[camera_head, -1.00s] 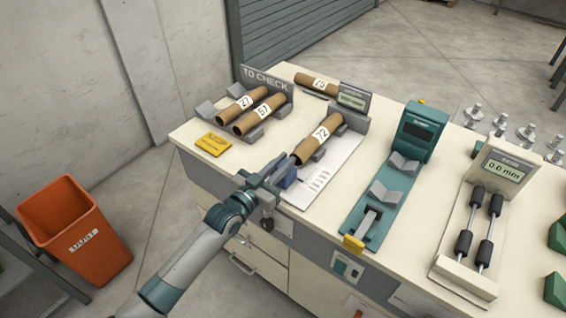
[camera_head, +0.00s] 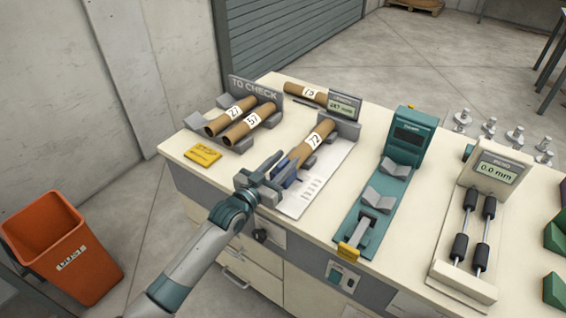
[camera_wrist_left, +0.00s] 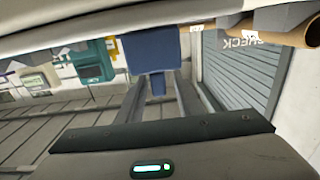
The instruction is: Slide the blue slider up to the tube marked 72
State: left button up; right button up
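The brown tube marked 72 (camera_head: 312,146) lies in the grey cradles of the measuring stand (camera_head: 322,190), its far end by the upright with the display (camera_head: 345,105), which appears to read 287 mm. The blue slider (camera_head: 288,176) is at the tube's near end, partly hidden by my left gripper; I cannot tell whether it touches the tube. My left gripper (camera_head: 276,172) is at the slider. In the left wrist view the blue slider (camera_wrist_left: 152,48) shows beyond the fingertips, its narrow stem between the two fingers with gaps beside it. My right gripper is out of view.
Tubes 27 (camera_head: 230,116) and 57 (camera_head: 249,125) lie in the TO CHECK rack to the left. Tube 75 (camera_head: 306,94) lies behind. A teal device (camera_head: 375,210) stands to the right, then a roller gauge (camera_head: 470,230). An orange bin (camera_head: 62,250) stands on the floor.

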aim_at(277, 169)
pick_arm(q)
jog(key=shift+s+a, duration=0.1)
jog(key=shift+s, duration=0.05)
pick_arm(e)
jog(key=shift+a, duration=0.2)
